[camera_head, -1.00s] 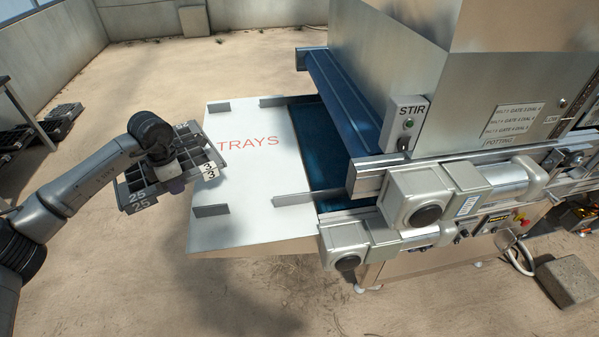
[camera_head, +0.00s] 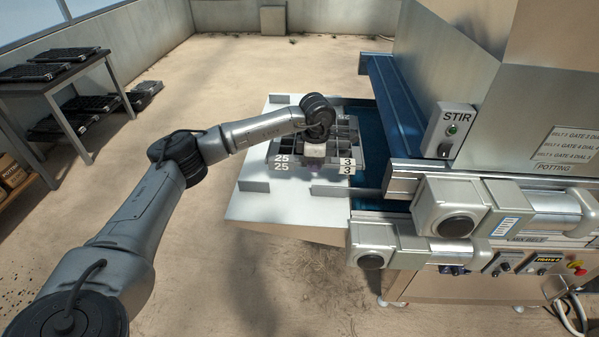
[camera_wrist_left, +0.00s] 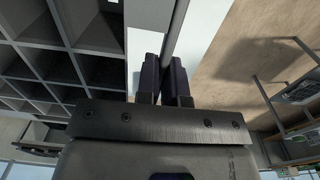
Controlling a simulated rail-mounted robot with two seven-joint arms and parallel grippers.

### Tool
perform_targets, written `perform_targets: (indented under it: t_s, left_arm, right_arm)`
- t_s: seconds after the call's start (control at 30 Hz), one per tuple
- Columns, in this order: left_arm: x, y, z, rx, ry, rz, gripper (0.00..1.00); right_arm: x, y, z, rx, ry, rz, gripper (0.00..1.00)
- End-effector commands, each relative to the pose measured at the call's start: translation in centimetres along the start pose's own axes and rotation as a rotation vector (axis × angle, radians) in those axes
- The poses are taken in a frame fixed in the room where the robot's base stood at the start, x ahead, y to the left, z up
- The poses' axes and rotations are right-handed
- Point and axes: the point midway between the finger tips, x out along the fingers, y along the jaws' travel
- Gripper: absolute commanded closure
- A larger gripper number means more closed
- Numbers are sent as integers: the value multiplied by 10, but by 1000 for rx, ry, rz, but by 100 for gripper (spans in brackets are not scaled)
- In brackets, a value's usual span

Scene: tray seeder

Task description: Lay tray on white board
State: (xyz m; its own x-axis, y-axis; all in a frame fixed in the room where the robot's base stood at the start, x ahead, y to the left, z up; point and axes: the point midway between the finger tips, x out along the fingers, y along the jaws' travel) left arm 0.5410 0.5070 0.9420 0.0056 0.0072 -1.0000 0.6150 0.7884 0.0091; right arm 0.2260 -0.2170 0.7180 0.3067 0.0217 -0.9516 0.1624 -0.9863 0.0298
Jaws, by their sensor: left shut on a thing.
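The grey seed tray (camera_head: 286,148), with square cells and labels reading 25 and 3, is over the white board (camera_head: 265,209) beside the machine. My left gripper (camera_head: 315,168) is shut on the tray's near rim, and my wrist hides part of the tray. In the left wrist view my gripper fingers (camera_wrist_left: 163,80) close around the rim, with the tray's cells (camera_wrist_left: 60,65) to their left. The tray looks roughly level; I cannot tell whether it touches the board. The board's red lettering is covered. My right gripper is out of view.
Short metal guides (camera_head: 255,186) stand on the board's edges. The blue belt (camera_head: 372,118) and the machine with its STIR box (camera_head: 447,133) lie to the right. A dark rack (camera_head: 60,85) with more trays stands at the far left.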

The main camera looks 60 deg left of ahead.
Motion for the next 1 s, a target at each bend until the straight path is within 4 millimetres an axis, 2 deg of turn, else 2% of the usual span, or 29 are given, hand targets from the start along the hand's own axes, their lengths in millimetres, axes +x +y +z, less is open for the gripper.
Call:
perform_targets:
  t_s: [0.03,0.1,0.4,0.73,1.0]
  left_arm:
    - [11,7,-10,-5,1,0,100]
    - [20,15,-22,-5,1,0,100]
    - [47,42,-60,-2,0,1,100]
    - [56,48,-69,1,-1,0,100]
    - [90,48,-69,0,-1,-1,100]
  right_arm:
    - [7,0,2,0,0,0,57]
    - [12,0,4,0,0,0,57]
    - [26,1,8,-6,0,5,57]
    - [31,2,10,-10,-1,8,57]
    - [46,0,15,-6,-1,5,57]
